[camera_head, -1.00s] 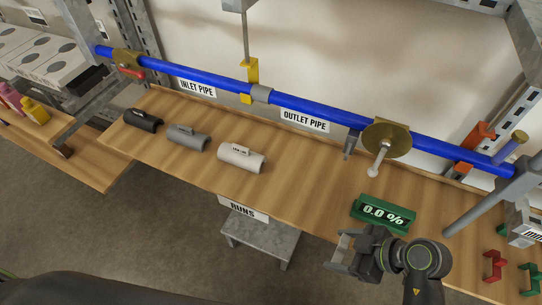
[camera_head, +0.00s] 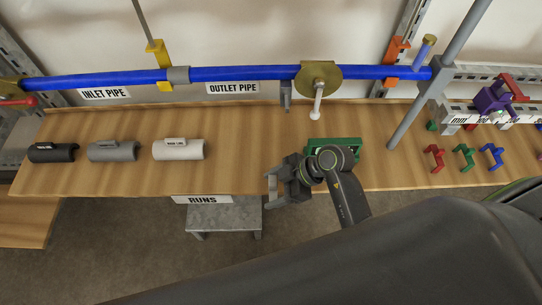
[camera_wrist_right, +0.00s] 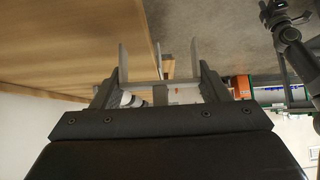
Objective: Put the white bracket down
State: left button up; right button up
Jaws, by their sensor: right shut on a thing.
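My right gripper (camera_head: 271,187) is over the table's front edge in the head view, left of the green display. In the right wrist view its two fingers (camera_wrist_right: 160,62) stand apart with a pale grey-white piece between them, which I take to be the white bracket (camera_wrist_right: 160,94). Its outline is hard to tell from the fingers. It is held clear of the wooden table (camera_head: 235,165). My left gripper does not show.
Black, grey and white half-sleeves (camera_head: 178,149) lie on the table's left part. A green display (camera_head: 345,143) stands behind my right wrist. Red, green and blue brackets (camera_head: 491,155) are at the right. A blue pipe (camera_head: 110,80) runs along the back. The table's middle is clear.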

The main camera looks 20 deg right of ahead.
jog(key=w, duration=0.2)
jog(key=w+d, duration=0.1)
jog(key=w, duration=0.2)
jog(key=w+d, duration=0.1)
jog(key=w, duration=0.2)
jog(key=shift+w+d, duration=0.15)
jog(key=shift+w+d+f+p, duration=0.1)
jog(key=shift+w+p, duration=0.1)
jog(key=shift+p, duration=0.1)
jog(key=shift+f, duration=0.2)
jog(key=shift+s, duration=0.1)
jog(key=shift+f, duration=0.15)
jog(key=o, duration=0.9)
jog(key=shift+o, duration=0.2)
